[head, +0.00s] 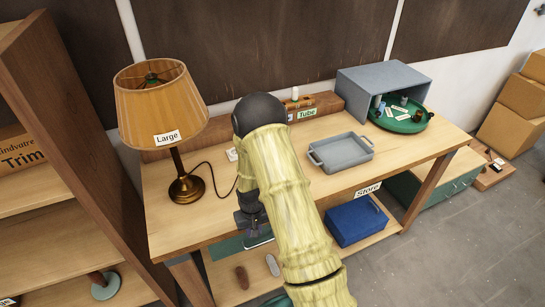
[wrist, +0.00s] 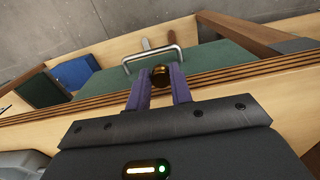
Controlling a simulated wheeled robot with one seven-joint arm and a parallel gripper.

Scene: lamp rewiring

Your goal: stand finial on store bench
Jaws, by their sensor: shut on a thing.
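The finial (wrist: 160,75) is a small dark brass ball in the wrist view, held between the two purple fingertips. My gripper (wrist: 160,86) is shut on it. In the head view my gripper (head: 250,222) is at the front edge of the bench, left of the middle, and I cannot make out the finial there. The store bench (head: 222,205) is a pale wooden table with a "Store" label (head: 368,188) on its front edge. In the wrist view the bench's striped edge (wrist: 225,78) runs behind the fingers. I cannot tell the finial's height above the top.
A lamp with an orange shade (head: 160,105) stands at the bench's left. A grey tray (head: 341,152) sits right of my arm, and a green round tray (head: 400,118) with small items is at the back right. A blue box (head: 355,221) lies on the lower shelf. Bare wood shows around the grey tray.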

